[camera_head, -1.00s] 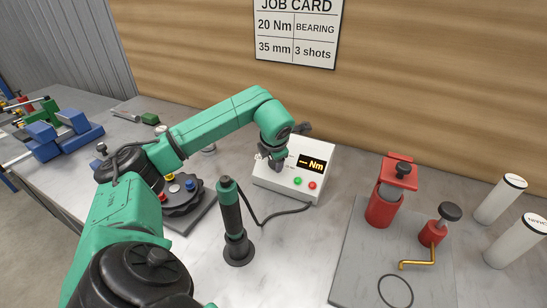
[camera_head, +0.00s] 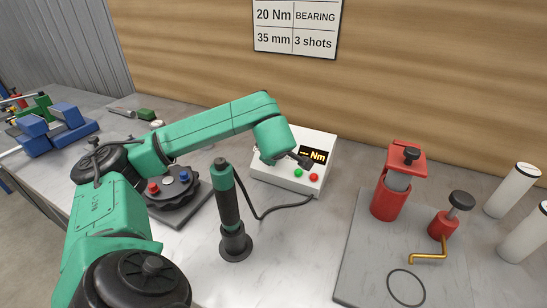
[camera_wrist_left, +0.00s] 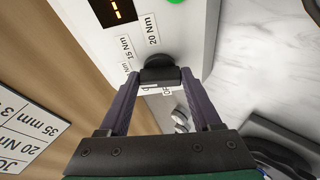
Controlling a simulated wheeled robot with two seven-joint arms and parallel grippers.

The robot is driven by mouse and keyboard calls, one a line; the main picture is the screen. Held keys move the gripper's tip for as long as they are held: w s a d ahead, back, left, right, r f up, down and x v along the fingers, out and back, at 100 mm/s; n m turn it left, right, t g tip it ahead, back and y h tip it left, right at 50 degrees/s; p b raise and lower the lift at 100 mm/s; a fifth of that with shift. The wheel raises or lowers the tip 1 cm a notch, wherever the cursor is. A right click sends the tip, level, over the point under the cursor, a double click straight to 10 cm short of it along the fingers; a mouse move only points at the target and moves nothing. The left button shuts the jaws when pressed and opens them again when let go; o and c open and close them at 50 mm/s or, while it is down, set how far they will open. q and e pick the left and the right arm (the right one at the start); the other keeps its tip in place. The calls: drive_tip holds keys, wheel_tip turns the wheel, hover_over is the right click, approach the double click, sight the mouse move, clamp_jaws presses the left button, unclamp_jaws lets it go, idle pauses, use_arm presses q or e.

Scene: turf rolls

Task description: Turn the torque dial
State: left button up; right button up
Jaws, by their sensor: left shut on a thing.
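The white torque controller box (camera_head: 292,187) stands by the back wall, with an amber display (camera_head: 313,155) reading dashes and "Nm". Its black dial (camera_wrist_left: 153,62) shows in the left wrist view, with labels "15 Nm" and "20 Nm" beside it; other labels are partly covered. My left gripper (camera_wrist_left: 160,78) is shut on the dial, one finger on each side. In the head view my left arm covers the dial and most of the gripper. I cannot tell which label the dial points to. My right gripper is not in view.
A black and green driver (camera_head: 229,205) stands upright in front of the box, its cable running to it. A dark round fixture (camera_head: 176,190) with coloured knobs is at left. A grey plate (camera_head: 375,250) with red tools is at right. The job card (camera_head: 296,28) reads 20 Nm.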

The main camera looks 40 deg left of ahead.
use_arm(q)
drive_tip(key=m+b, duration=0.1)
drive_tip(key=m, duration=0.1)
drive_tip(key=m+t+b, duration=0.1)
drive_tip(key=b, duration=0.1)
drive_tip(key=m+b, duration=0.1)
drive_tip(key=m, duration=0.1)
drive_tip(key=shift+s+f+m+t, duration=0.2)
drive_tip(key=shift+f+m+t, duration=0.1)
drive_tip(key=shift+f, duration=0.05)
drive_tip(key=shift+r+m+t+b, duration=0.1)
drive_tip(key=shift+m+t+b, duration=0.5)
drive_tip(key=shift+m+b, duration=1.05)
drive_tip(key=shift+m, duration=0.25)
drive_tip(key=o, duration=1.4)
drive_tip(key=shift+s+r, duration=0.1)
wheel_tip(320, 180, up, 20)
drive_tip(key=p, duration=0.9)
drive_tip(key=shift+p, duration=0.4)
